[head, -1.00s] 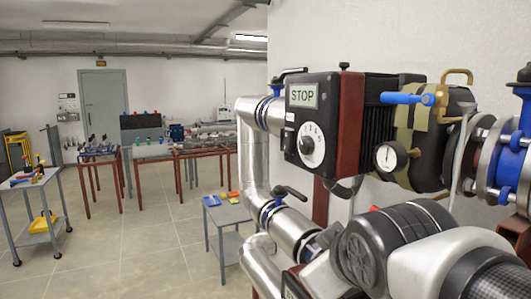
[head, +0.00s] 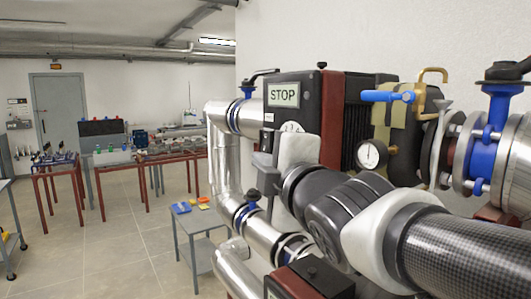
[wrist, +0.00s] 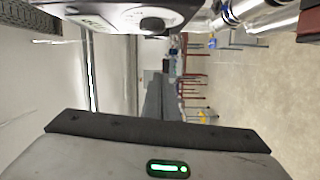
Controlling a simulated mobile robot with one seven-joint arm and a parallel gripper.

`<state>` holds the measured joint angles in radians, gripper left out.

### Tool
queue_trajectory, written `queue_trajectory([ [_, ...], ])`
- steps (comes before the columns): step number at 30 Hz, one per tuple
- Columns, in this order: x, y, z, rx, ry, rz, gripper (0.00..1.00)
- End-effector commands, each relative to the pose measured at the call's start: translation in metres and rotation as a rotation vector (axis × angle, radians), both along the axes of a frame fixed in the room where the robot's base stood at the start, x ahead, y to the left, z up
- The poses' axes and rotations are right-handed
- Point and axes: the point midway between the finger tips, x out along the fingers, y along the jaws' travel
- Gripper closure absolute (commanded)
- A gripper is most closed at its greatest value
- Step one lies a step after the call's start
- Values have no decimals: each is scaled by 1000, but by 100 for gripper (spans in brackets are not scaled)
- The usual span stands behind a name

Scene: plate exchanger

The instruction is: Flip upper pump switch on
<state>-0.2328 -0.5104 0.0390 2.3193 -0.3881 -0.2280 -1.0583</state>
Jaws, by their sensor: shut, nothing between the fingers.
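The upper pump's control box, dark with a red-brown side (head: 331,115), carries a STOP plate (head: 283,95) on its front. Its white dial (head: 291,127) shows only at the top, as my wrist covers the rest. A small dark switch (head: 266,139) sits left of the dial; its setting is too small to tell. My gripper (head: 264,162) is shut and empty, in front of the box's lower left. In the wrist view my gripper (wrist: 160,82) points away along the box, with the dial (wrist: 150,17) and STOP plate (wrist: 95,22) at the top edge. I cannot tell whether it touches the switch.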

Motion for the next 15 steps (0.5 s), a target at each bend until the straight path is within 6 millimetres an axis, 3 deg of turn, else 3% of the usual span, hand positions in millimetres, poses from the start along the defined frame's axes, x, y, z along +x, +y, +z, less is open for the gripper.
queue_trajectory([
  [5, 19, 6, -1, -1, 4, -2, 100],
  [15, 86, 31, -3, 1, 6, -1, 100],
])
